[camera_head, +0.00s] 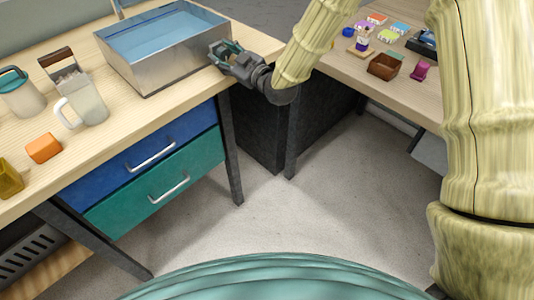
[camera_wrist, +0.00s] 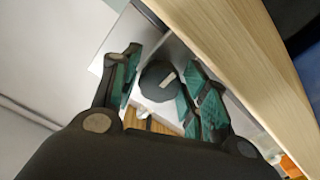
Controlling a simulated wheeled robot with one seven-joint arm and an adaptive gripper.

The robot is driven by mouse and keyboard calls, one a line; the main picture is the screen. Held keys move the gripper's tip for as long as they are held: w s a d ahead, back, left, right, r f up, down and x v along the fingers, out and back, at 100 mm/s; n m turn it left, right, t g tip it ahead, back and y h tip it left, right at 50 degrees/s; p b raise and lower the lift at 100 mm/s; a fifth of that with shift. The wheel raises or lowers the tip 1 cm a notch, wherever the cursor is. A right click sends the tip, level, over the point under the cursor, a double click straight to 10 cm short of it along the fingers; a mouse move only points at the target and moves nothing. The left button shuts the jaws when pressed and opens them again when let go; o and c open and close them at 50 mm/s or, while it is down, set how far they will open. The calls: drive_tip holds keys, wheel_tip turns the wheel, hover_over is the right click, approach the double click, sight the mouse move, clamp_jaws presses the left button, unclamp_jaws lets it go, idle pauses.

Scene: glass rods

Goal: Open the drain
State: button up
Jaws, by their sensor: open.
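A metal tank (camera_head: 165,75) holding blue water stands at the far end of the left wooden table. My gripper (camera_head: 222,52) is at the tank's right end wall in the head view. In the wrist view, a round black knob (camera_wrist: 156,92) with a pale mark is on the tank's metal wall (camera_wrist: 176,48). My gripper (camera_wrist: 160,78) is open, with its teal-padded fingers on either side of the knob. I cannot tell whether a finger touches it. The knob is hidden in the head view.
The left table (camera_head: 100,125) holds a white jug (camera_head: 88,105), a teal-lidded container (camera_head: 22,98), an orange block (camera_head: 43,148) and a yellow block (camera_head: 9,180). Blue and teal drawers are shut below. The right table (camera_head: 345,70) holds a brown box (camera_head: 384,66) and small items. Floor between is clear.

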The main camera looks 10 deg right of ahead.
drive_tip(key=m+p, duration=0.3)
drive_tip(key=m, duration=0.3)
drive_tip(key=shift+r, duration=0.1)
drive_tip(key=m+p, duration=0.2)
drive_tip(key=m, duration=0.3)
drive_tip(key=shift+s+d+m, duration=0.1)
drive_tip(key=shift+s+m, duration=0.05)
drive_tip(key=shift+m, duration=0.25)
drive_tip(key=v, duration=1.1)
drive_tip(key=s+d+f+g+h+p, duration=0.1)
drive_tip(key=s+f+g+h+p, duration=0.3)
drive_tip(key=s+f, duration=1.2)
drive_tip(key=shift+d+f+m+g+p, duration=0.3)
drive_tip(key=shift+f+g+p, duration=0.9)
drive_tip(key=shift+g+p, duration=0.45)
drive_tip(key=shift+s, duration=0.15)
